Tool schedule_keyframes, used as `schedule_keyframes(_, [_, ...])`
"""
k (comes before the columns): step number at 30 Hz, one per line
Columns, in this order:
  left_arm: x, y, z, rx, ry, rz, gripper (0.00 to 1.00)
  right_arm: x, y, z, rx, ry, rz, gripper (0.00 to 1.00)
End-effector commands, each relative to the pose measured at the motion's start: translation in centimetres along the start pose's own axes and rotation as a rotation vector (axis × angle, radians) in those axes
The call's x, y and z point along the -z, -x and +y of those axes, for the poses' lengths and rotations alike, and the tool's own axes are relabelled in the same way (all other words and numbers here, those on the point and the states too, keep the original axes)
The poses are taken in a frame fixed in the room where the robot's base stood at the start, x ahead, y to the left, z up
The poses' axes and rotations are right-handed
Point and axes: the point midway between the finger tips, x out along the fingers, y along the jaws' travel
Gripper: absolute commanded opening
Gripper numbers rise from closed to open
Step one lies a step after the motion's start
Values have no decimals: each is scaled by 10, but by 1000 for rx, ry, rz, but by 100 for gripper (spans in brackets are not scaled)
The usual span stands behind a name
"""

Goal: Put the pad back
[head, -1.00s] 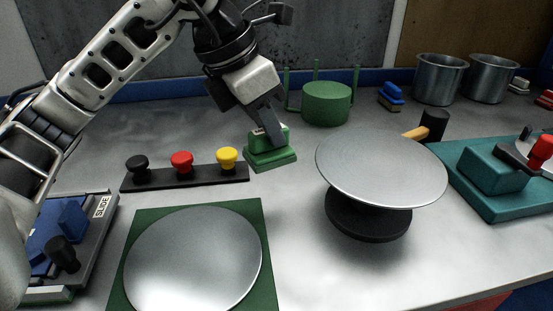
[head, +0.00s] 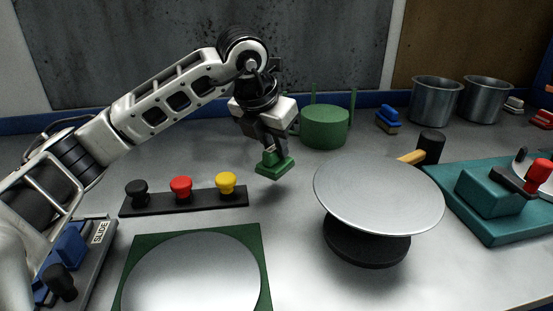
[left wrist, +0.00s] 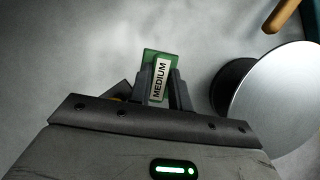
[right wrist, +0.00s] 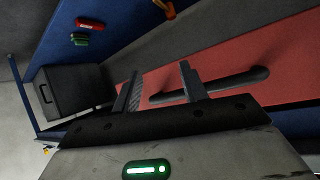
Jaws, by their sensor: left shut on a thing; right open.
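A green pad (head: 274,166) with a block-shaped grip is held by my left gripper (head: 272,150) in the head view. It hangs over the table between the yellow knob and the round plate on its stand; whether its base touches the table is hard to tell. In the left wrist view the jaws (left wrist: 163,85) are shut on the pad (left wrist: 160,62), and a label on it reads MEDIUM. My right gripper (right wrist: 158,88) shows only in the right wrist view. It is open and empty, away from the tabletop objects.
A round grey plate (head: 378,193) stands on a black base to the right. A strip (head: 184,202) with black, red and yellow knobs lies left. A green round stand (head: 324,127) with posts is behind. A blue pad (head: 388,116) and metal pots (head: 435,102) stand at the back right.

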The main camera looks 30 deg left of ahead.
Motion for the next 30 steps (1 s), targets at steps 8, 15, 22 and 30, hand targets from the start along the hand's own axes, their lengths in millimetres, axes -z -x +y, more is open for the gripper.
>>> schedule_keyframes(8, [-6,-27,7,1,1,3,1,2,1,0,-1,1,0,43])
schedule_keyframes(15, [5,-51,6,2,-1,0,1,4,3,0,-3,6,-4,43])
schedule_keyframes(22, [5,-52,6,1,0,-2,1,0,3,0,-3,7,-10,43])
schedule_keyframes(30, [7,-55,6,1,-1,0,41,-3,2,0,-1,3,-12,43])
